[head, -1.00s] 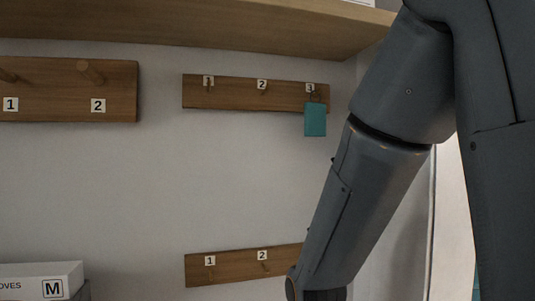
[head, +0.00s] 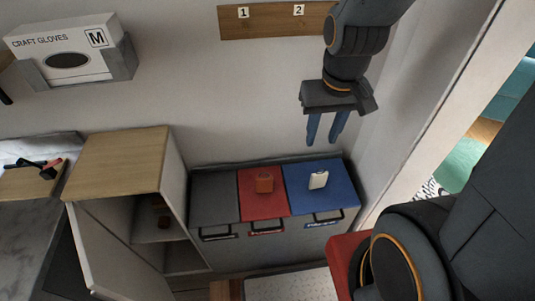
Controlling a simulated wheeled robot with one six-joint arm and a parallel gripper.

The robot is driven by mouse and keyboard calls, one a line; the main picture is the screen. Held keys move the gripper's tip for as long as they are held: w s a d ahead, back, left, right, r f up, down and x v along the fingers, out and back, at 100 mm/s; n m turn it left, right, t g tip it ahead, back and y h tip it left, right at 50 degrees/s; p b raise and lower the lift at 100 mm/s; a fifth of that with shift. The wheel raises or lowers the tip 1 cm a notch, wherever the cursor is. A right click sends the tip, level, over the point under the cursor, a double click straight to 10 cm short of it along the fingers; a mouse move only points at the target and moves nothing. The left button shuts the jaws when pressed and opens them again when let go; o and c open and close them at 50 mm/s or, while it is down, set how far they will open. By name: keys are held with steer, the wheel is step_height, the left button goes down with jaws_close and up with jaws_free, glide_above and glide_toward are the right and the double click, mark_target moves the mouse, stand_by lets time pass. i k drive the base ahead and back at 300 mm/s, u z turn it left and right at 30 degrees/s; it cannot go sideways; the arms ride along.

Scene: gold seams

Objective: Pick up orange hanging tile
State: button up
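My gripper (head: 326,138) hangs fingers down in front of the wall, above the row of bins. Its two blue fingers are apart with nothing between them.
A cream piece (head: 318,180) sits on the blue bin lid (head: 337,190), below the fingers. A grey bin lid (head: 213,195) is bare. An open cabinet (head: 116,160) stands left. A hook board (head: 266,22) and a glove box (head: 68,52) are above.

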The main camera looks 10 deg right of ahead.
mark_target(263, 185)
steer(key=z, duration=0.6)
steer(key=k, duration=1.35)
steer(key=u, duration=0.6)
